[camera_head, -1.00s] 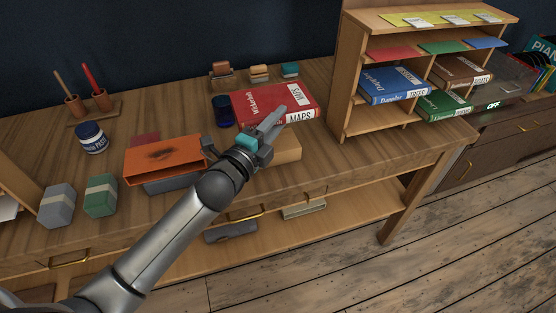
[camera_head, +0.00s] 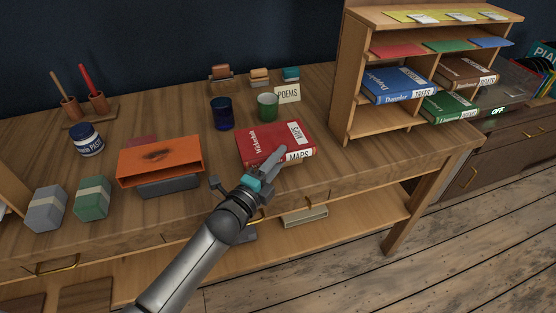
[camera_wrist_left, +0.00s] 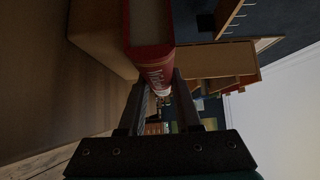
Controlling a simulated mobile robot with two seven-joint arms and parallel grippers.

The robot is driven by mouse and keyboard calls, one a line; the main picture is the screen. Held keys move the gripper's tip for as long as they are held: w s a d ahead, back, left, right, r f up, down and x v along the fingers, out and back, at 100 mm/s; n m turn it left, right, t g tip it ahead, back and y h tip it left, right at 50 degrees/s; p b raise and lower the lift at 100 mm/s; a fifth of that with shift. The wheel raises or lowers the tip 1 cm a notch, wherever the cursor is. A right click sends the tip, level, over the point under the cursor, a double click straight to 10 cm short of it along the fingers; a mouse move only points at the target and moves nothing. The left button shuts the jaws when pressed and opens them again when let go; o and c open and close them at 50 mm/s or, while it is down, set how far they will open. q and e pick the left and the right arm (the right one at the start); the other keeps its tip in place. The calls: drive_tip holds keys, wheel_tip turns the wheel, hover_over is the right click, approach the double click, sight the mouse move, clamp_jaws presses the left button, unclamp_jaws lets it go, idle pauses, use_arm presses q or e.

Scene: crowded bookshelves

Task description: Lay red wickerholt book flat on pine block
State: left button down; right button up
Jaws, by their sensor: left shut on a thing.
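The red Wickerholt book (camera_head: 262,143), with a white MAPS label, lies about level near the table's front edge in the head view. My left gripper (camera_head: 278,158) reaches it from the front and is shut on its spine side. In the left wrist view the gripper (camera_wrist_left: 160,84) has a finger on each side of the red spine (camera_wrist_left: 152,68). The pine block (camera_wrist_left: 98,40) shows there right beside the book's lower cover. The book hides the block in the head view. I cannot tell whether the book rests on it. My right gripper is not in view.
An orange box (camera_head: 160,158) stands to the left. A blue glass (camera_head: 222,113), a green cup (camera_head: 267,106) and a POEMS card (camera_head: 288,94) stand behind the book. The bookshelf (camera_head: 350,85) stands to the right. Some bare tabletop lies between book and shelf.

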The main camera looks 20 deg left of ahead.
use_arm(q)
drive_tip(key=shift+f, duration=0.15)
drive_tip(key=c, duration=0.6)
unclamp_jaws()
drive_tip(key=shift+s, duration=0.25)
drive_tip(key=p+v, duration=0.1)
drive_tip(key=v, duration=1)
drive_tip(key=shift+s+a, duration=0.15)
drive_tip(key=shift+s, duration=0.1)
